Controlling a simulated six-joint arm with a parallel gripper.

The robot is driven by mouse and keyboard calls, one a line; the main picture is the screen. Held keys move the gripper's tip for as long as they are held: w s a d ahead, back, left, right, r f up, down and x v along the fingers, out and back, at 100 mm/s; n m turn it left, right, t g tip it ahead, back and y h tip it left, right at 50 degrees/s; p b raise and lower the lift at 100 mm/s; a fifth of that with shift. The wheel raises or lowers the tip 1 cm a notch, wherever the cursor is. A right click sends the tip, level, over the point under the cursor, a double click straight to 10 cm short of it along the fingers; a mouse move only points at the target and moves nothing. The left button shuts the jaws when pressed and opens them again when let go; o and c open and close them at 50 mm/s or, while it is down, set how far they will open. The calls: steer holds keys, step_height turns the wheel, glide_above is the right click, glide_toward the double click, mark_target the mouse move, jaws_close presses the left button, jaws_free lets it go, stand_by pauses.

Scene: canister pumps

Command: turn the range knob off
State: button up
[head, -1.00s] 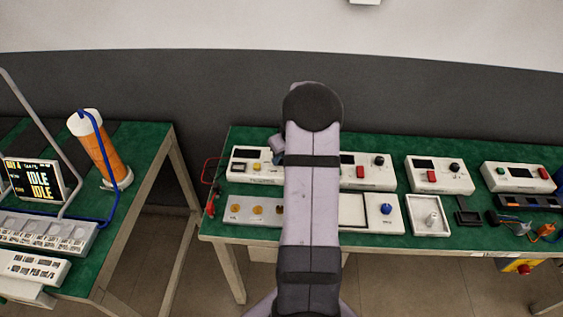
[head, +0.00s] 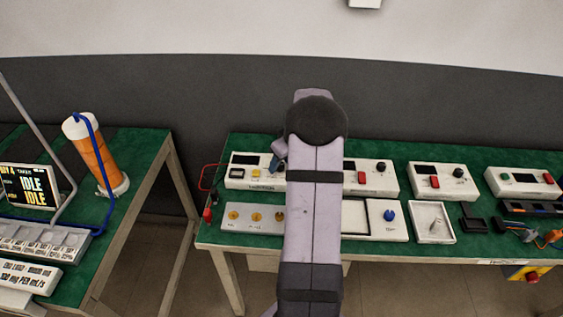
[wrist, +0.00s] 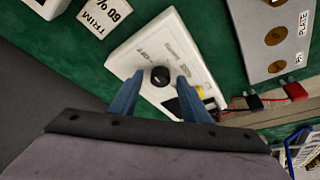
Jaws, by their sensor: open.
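A black round knob (wrist: 160,76) sits on a white instrument box (wrist: 150,50) in the wrist view. I take it for the range knob; its marking cannot be read. My gripper (wrist: 159,77) is open, with one blue finger on each side of the knob. Whether the fingers touch it or are still above it cannot be told. In the head view my gripper (head: 280,152) is at the right part of the leftmost white box (head: 240,184) on the green bench. The knob is hidden there behind my gripper and arm.
A panel with several brass terminals (head: 243,226) lies in front of the box. Red and black plugs (wrist: 295,91) with leads are beside it. A card marked TRIM 60 % (wrist: 103,15) lies close by. More white boxes (head: 443,190) stand to the right.

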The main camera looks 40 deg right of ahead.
steer(key=b+v, duration=0.1)
steer(key=v, duration=0.6)
steer(key=shift+r, duration=0.2)
stand_by(0.4)
steer(key=s+a+r+g+p, duration=0.1)
steer(key=s+a, duration=0.1)
steer(key=a, duration=0.8)
steer(key=s+a+r+g+p, duration=0.1)
steer(key=s+a+p, duration=0.1)
steer(key=a, duration=0.8)
steer(key=s+a+f+g+p, duration=0.1)
steer(key=s+a+g+p, duration=0.1)
steer(key=s+a, duration=1.1)
steer(key=shift+s+f+g, duration=0.2)
steer(key=shift+s+g, duration=0.1)
steer(key=shift+s, duration=0.8)
